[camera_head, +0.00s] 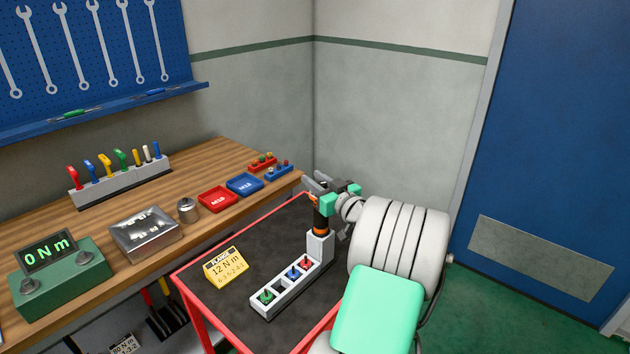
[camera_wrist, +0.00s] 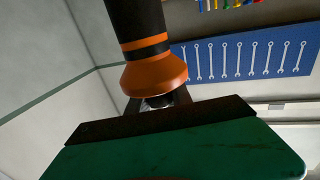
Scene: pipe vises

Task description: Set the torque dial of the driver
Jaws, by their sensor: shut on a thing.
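The driver (camera_head: 320,219) stands upright in the tall post of a grey holder (camera_head: 320,246) on the cart, with a black body and orange parts. In the wrist view, which looks upside down, the driver's black body (camera_wrist: 136,20) has an orange band and a flared orange collar (camera_wrist: 155,76). My gripper (camera_head: 322,198) is at the driver's upper end. It is shut on the driver just beyond the flared collar, where its fingers show in the wrist view (camera_wrist: 160,103). The gripped part is mostly hidden, and no dial marks are readable. A yellow card (camera_head: 226,268) reads 12 N m.
The holder's low part carries green, blue and red pieces (camera_head: 293,272). The black-topped cart (camera_head: 201,311) has a red rim. A green tester (camera_head: 62,284) on the wooden bench displays 0 N m. Walls stand behind.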

